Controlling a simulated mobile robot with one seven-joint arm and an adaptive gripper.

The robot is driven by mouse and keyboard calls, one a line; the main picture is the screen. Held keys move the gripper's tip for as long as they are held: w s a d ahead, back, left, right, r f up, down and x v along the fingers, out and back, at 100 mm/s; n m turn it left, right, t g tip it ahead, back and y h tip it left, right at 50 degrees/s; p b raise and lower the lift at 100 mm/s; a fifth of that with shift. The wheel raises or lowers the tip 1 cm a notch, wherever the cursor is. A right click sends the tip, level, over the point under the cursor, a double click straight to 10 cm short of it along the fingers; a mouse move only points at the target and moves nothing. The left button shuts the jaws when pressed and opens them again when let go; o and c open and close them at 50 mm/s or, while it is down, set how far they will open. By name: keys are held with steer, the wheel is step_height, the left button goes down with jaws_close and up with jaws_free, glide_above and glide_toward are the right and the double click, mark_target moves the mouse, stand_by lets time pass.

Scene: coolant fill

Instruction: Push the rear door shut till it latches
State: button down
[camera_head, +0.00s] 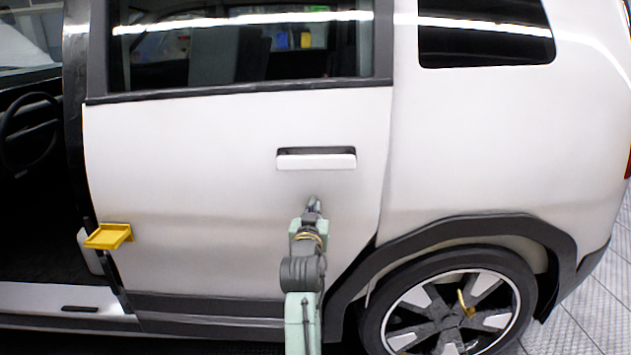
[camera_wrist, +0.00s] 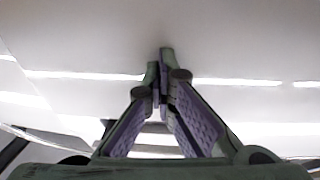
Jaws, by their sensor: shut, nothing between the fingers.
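The rear door (camera_head: 200,150) of a white car is in the middle of the head view, below its dark window. Its rear edge lies along the body panel with a thin seam; whether it is latched I cannot tell. The door handle (camera_head: 316,159) is a white bar under a dark recess. My gripper (camera_head: 313,203) is shut and empty, just below the handle in the picture, its tips at or very near the door. In the wrist view my gripper's fingertips (camera_wrist: 160,62) meet in front of the white door surface (camera_wrist: 230,45). Whether they touch it I cannot tell.
A yellow tray-like piece (camera_head: 109,236) sticks out at the door's front edge. The front doorway (camera_head: 40,230) is open, with the steering wheel (camera_head: 30,130) inside. The rear wheel (camera_head: 450,310) and its dark arch are at lower right. Patterned floor (camera_head: 590,310) shows at far right.

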steer(key=shift+w+d+y, duration=0.15)
steer(key=shift+w+y, duration=0.15)
steer(key=shift+w, duration=1)
steer(key=shift+w+n, duration=0.3)
steer(key=shift+w, duration=0.1)
steer(key=s+p, duration=0.2)
steer(key=s, duration=0.8)
steer(key=shift+a, duration=0.35)
